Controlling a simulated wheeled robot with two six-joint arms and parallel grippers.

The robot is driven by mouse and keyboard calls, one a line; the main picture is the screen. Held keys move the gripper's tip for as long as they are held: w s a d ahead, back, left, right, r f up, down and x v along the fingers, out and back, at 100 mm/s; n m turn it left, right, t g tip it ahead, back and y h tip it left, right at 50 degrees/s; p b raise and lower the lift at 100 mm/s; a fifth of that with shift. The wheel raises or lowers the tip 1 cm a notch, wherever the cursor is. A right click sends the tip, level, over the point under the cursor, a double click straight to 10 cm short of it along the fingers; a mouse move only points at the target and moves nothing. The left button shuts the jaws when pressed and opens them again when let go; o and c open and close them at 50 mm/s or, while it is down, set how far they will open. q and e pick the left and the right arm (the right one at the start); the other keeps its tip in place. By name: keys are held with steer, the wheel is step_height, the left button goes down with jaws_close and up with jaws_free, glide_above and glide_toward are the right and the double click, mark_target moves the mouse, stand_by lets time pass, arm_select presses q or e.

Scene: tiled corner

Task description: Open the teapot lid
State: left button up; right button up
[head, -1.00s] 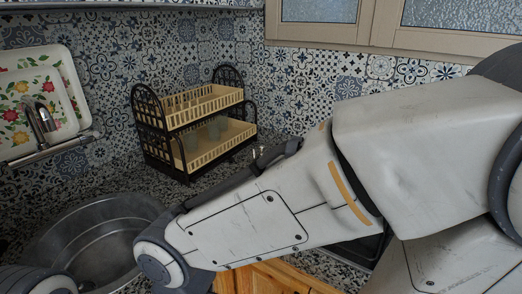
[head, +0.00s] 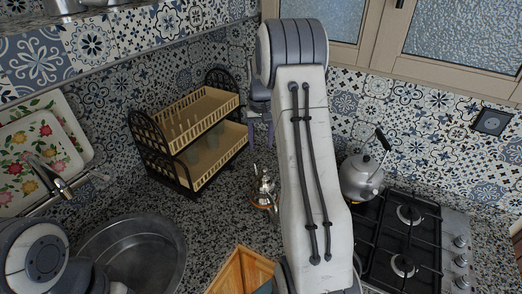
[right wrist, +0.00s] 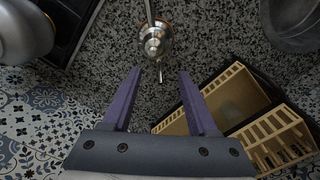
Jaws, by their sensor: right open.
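A small shiny metal teapot (head: 263,188) stands on the granite counter, right of the dish rack and left of my right arm. It also shows in the right wrist view (right wrist: 155,36), beyond the fingertips and near the top centre. Its lid looks seated on top, but is too small to make out clearly. My right gripper (head: 261,134) is open and empty, its purple fingers pointing down above and behind the teapot in the head view. In the right wrist view the fingers (right wrist: 159,72) are wide apart and do not touch the teapot. My left gripper is out of frame.
A two-tier dish rack (head: 187,157) stands close to the left of the gripper. A silver kettle (head: 359,179) sits by the gas stove (head: 425,238) on the right. A round sink (head: 142,229) lies front left. A wooden box-like item (head: 229,275) is at the front.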

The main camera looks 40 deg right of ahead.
mark_target(265, 168)
steer(key=f+p, duration=0.1)
steer(key=f, duration=0.2)
steer(key=d+f+p, duration=0.1)
steer(key=f, duration=0.2)
steer(key=f+p, duration=0.2)
steer(key=f, duration=0.1)
steer(key=shift+s+d+f, duration=0.2)
steer(key=shift+s+f, duration=0.1)
steer(key=shift+s, duration=0.1)
steer(key=shift+f, duration=0.45)
jaws_close()
stand_by(0.4)
